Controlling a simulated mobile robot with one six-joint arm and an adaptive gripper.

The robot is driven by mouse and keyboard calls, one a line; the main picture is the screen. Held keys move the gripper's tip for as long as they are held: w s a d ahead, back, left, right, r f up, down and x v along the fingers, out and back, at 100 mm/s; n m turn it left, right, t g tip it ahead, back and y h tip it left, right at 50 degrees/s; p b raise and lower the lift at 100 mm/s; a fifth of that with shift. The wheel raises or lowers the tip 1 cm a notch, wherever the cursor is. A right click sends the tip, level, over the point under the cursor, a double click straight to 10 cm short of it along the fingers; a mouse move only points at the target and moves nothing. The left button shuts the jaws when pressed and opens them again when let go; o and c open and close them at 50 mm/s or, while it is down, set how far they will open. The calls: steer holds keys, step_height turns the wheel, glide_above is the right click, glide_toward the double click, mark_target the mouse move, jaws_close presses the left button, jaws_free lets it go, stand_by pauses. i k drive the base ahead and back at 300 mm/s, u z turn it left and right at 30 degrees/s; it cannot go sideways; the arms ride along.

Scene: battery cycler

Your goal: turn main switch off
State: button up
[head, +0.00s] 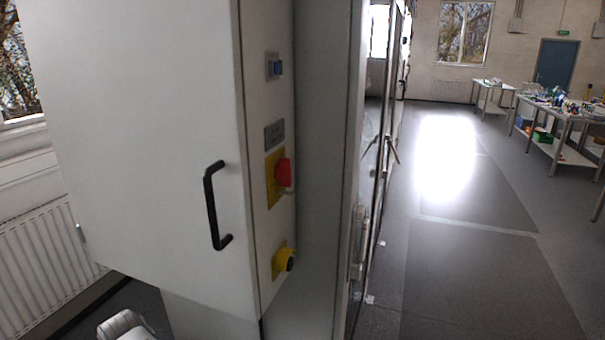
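On the narrow side panel of the white cabinet (150,130) are several controls. A red knob (284,173) sits on a yellow plate (273,192). Below it is a yellow base (279,259) with a dark knob (290,264). I see these side-on and cannot read their positions or tell for certain which is the main switch. A small blue control (278,68) is near the top, above a grey label plate (274,134) whose text is unreadable.
A black handle (213,205) juts from the cabinet door. A glass-fronted unit with metal handles (391,150) stands right of the cabinet. A radiator (45,250) is at left. Open floor (470,260) lies at right, with cluttered workbenches (560,115) beyond.

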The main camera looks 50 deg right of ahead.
mark_target(282, 171)
steer(key=z, duration=0.35)
steer(key=k, duration=1.45)
steer(key=z, duration=0.65)
steer(key=i, duration=1.05)
